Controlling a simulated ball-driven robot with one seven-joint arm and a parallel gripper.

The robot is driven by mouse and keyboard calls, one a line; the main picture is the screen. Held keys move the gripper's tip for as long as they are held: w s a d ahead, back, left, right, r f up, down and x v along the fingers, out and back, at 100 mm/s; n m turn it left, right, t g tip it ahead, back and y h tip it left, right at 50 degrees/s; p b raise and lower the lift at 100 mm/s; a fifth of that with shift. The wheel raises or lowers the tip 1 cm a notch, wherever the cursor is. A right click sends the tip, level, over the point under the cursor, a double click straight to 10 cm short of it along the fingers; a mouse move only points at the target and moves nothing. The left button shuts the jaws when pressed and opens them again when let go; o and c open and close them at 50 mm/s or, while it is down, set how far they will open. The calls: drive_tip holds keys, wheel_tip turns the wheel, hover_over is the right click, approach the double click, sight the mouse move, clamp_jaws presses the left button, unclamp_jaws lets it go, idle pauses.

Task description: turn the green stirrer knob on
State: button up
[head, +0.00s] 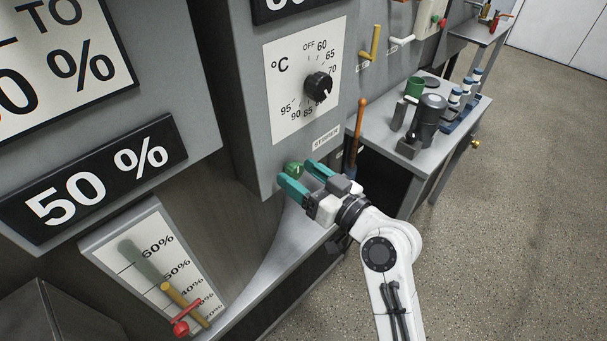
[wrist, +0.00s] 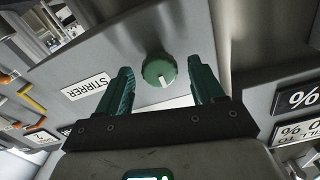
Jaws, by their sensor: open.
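The green stirrer knob (head: 293,168) is on the lower part of the grey panel, below the temperature dial, in the head view. In the wrist view the green knob (wrist: 159,70) is round, with a pale mark on its lower edge, and shows between my two teal fingers. My gripper (head: 304,177) is open and empty in front of the panel, with its fingertips close to the knob. It also shows in the wrist view (wrist: 163,85), one finger on each side of the knob. I cannot tell whether a finger touches it. The STIRRER label (wrist: 86,87) is left of the knob there.
The black temperature dial (head: 318,86) is above the knob. A wooden-handled stick (head: 357,125) stands right of the panel. A side table (head: 455,122) with a grey canister (head: 428,118) and bottles is farther right.

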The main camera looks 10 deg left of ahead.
drive_tip(key=shift+c, duration=0.4)
drive_tip(key=c, duration=1)
drive_tip(key=m+p, duration=0.1)
drive_tip(key=m, duration=0.5)
drive_tip(key=shift+p, duration=0.3)
drive_tip(key=m+p, duration=0.2)
drive_tip(key=m, duration=0.4)
drive_tip(key=shift+f, duration=0.1)
drive_tip(key=o, duration=1.1)
